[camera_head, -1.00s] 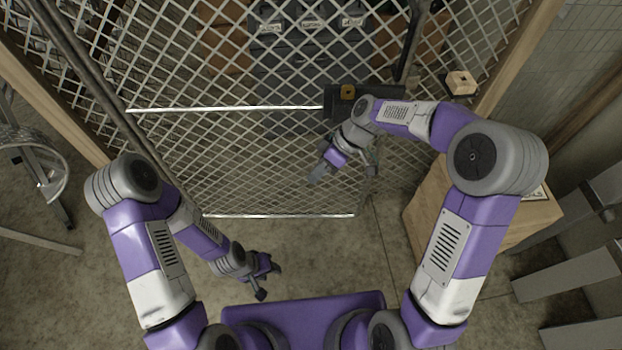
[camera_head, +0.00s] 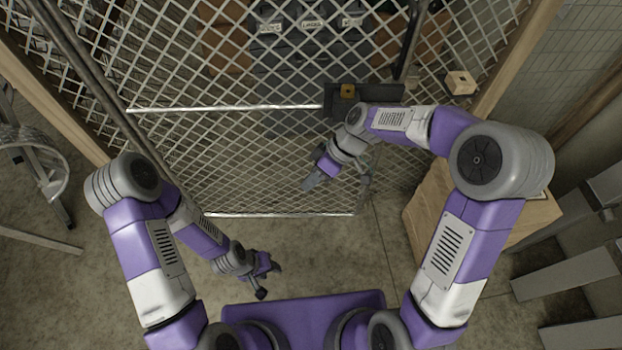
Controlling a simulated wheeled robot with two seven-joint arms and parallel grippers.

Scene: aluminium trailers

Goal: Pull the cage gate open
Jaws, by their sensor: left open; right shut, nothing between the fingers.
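The cage gate (camera_head: 240,150) is a diamond-mesh panel with bright cross bars, standing in front of me. A dark latch box (camera_head: 385,93) with a small yellow-brown piece (camera_head: 347,91) sits at its right side. I cannot tell whether the gate is ajar. My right gripper (camera_head: 312,183) is shut and empty, below and left of the latch box, in front of the lower mesh. Its wrist hides part of the mesh; I cannot tell whether it touches the gate. My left gripper (camera_head: 268,281) is open and empty, low over the floor, apart from the gate.
Wooden posts frame the mesh, with a small wood block (camera_head: 460,83) on the right one. A wooden box (camera_head: 425,205) stands right, beside grey beams (camera_head: 565,273). A wheel (camera_head: 40,165) is at left. Dark cases (camera_head: 310,50) stand behind the mesh. Floor before the gate is clear.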

